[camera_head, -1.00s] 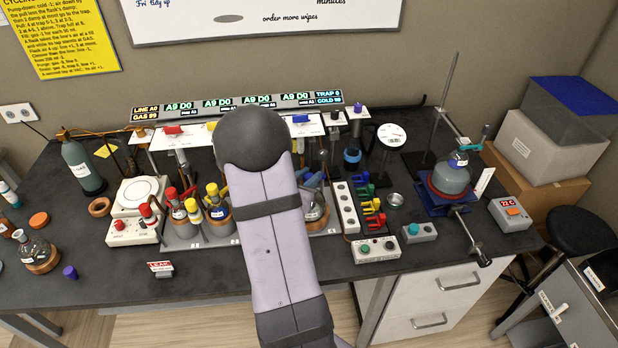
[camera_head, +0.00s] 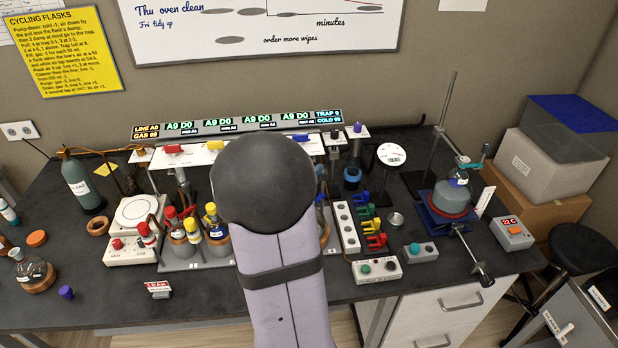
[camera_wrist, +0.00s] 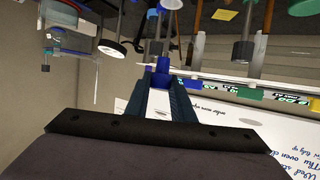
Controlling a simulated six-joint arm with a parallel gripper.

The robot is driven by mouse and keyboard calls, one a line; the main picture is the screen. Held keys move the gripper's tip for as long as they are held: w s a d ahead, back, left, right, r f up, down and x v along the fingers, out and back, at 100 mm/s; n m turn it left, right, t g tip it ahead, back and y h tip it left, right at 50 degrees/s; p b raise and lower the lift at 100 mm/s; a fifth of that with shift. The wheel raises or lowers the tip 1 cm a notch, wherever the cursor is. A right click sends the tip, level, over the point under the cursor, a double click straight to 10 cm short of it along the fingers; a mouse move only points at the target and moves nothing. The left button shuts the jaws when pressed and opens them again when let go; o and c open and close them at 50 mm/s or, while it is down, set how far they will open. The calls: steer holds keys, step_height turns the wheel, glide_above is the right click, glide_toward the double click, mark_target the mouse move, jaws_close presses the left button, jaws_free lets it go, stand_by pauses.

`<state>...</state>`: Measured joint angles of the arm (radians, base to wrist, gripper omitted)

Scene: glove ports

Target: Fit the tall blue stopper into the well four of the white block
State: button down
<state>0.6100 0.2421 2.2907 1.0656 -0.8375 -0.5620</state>
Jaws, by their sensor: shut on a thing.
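The white block (camera_head: 346,226) is a narrow upright strip in the head view, just right of my arm, with several round wells in a row along its top. My gripper (camera_wrist: 162,78) shows in the wrist view, its dark blue fingers shut on a small blue thing, the blue stopper (camera_wrist: 163,64). Only a small part of the stopper shows beyond the fingers. In the head view my arm hides the gripper and stopper. I cannot tell which well, if any, the stopper is over.
Flasks (camera_head: 185,240) and a hotplate (camera_head: 138,212) stand left. A blue-capped flask (camera_head: 457,190) stands on a jack further right. A small purple stopper (camera_head: 66,292) is near the front edge.

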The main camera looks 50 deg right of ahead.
steer(key=shift+w+d+r, duration=0.1)
steer(key=shift+d+r, duration=0.1)
steer(key=shift+r, duration=0.1)
steer(key=w+d+r+n+t+y+b, duration=0.1)
steer(key=d+r+n+t, duration=0.15)
steer(key=d, duration=0.75)
steer(key=n+t+y+b, duration=0.5)
steer(key=n+t, duration=0.2)
glide_above(342, 203)
steer(key=a, duration=0.1)
step_height(342, 203, down, 15)
steer(key=shift+m+g, duration=0.25)
steer(key=shift+s+a+f+p, duration=0.15)
steer(key=shift+f+p, duration=0.55)
steer(key=shift+f, duration=1.75)
steer(key=shift+s+a+f+p, duration=0.15)
steer(key=shift+f+p, duration=0.55)
steer(key=shift+f, duration=1.7)
steer(key=shift+d+f, duration=0.1)
steer(key=shift+f, duration=0.15)
steer(key=shift+f+b, duration=0.4)
steer(key=shift+f, duration=0.2)
